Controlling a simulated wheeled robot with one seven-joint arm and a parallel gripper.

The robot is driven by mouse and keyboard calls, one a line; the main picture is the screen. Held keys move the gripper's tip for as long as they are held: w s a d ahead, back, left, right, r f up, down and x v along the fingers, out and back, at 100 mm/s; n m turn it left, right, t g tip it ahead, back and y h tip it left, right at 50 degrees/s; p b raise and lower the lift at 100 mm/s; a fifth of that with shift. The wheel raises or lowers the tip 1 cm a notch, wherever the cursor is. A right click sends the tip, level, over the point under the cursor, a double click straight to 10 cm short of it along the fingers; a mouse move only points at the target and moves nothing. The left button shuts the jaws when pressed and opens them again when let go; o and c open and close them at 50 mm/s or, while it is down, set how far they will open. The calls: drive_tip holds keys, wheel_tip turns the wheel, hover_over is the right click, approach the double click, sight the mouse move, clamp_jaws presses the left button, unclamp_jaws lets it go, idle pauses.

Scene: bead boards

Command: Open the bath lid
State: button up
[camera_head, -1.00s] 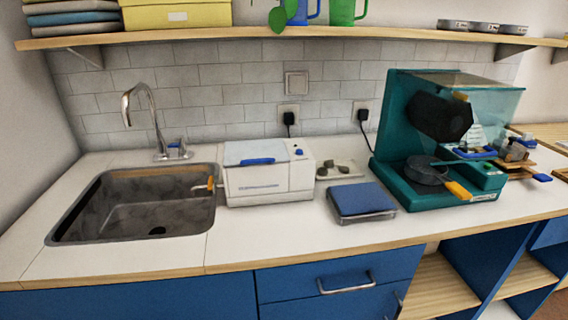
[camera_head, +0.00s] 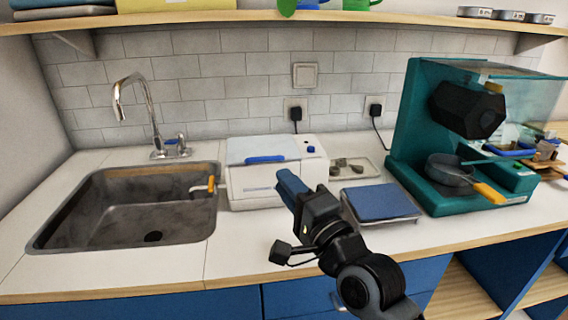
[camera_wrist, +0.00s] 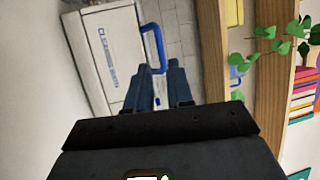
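The bath (camera_head: 250,190) is a white box on the counter, right of the sink. Its pale lid (camera_head: 262,148) looks closed, with a blue handle (camera_head: 265,160) along the front edge. In the wrist view the bath (camera_wrist: 108,55) appears turned sideways, and the blue handle (camera_wrist: 148,45) shows just beyond the fingertips. My gripper (camera_head: 284,181) is in front of the bath's right part, a little below and right of the handle. In the wrist view its two fingers (camera_wrist: 160,80) are apart with nothing seen between them. Contact with the handle cannot be made out.
Left is the sink (camera_head: 100,215) with a faucet (camera_head: 150,115) and an orange-tipped tap at the bath's side. Right are a tray of stones (camera_head: 365,170), a blue-topped scale (camera_head: 382,203) and a teal machine (camera_head: 405,120) with a pan. A shelf (camera_head: 240,17) runs above.

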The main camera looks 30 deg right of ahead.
sight(266, 160)
drive_tip(key=x, duration=0.7)
drive_tip(key=shift+w+p, duration=0.25)
drive_tip(key=shift+p, duration=0.1)
clamp_jaws()
idle(1.1)
